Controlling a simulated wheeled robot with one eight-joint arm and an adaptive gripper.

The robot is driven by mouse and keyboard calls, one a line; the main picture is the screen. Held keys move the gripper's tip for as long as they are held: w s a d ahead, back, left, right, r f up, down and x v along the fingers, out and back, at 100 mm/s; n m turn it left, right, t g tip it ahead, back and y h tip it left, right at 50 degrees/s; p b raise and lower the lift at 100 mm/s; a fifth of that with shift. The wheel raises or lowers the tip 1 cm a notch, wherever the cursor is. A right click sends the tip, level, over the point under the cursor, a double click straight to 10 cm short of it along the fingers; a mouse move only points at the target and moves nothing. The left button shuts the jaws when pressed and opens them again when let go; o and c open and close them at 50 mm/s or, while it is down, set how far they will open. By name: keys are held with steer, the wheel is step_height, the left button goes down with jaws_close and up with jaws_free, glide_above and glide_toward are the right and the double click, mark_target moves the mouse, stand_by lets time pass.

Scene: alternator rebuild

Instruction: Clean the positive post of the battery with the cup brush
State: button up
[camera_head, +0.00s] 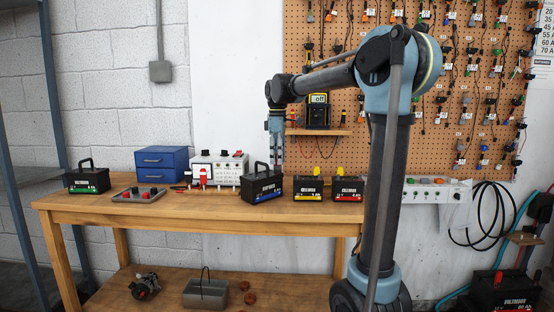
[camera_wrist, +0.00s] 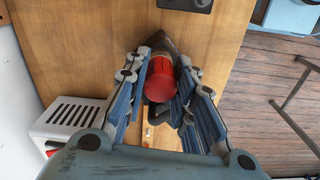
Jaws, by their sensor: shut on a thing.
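My gripper (camera_head: 276,150) points down above the bench, over or near the blue-labelled battery (camera_head: 262,185). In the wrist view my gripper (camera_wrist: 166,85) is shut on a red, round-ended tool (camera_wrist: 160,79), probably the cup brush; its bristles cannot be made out. Other batteries stand on the bench: a green-labelled one (camera_head: 88,178) at the left, a yellow-labelled one (camera_head: 308,190) and a red-labelled one (camera_head: 346,190) at the right. The battery posts are too small to tell apart, and I cannot tell whether the tool touches one.
The wooden bench (camera_head: 160,222) also holds a blue drawer box (camera_head: 161,162), a white tester box (camera_head: 218,170) and a grey tray (camera_head: 139,194). The tester also shows in the wrist view (camera_wrist: 68,122). A multimeter (camera_head: 317,110) stands on a shelf behind my gripper.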

steer(key=n, duration=0.6)
stand_by(0.3)
steer(key=m, duration=0.9)
stand_by(0.4)
steer(key=n, duration=0.4)
stand_by(0.4)
steer(key=shift+r, duration=3.8)
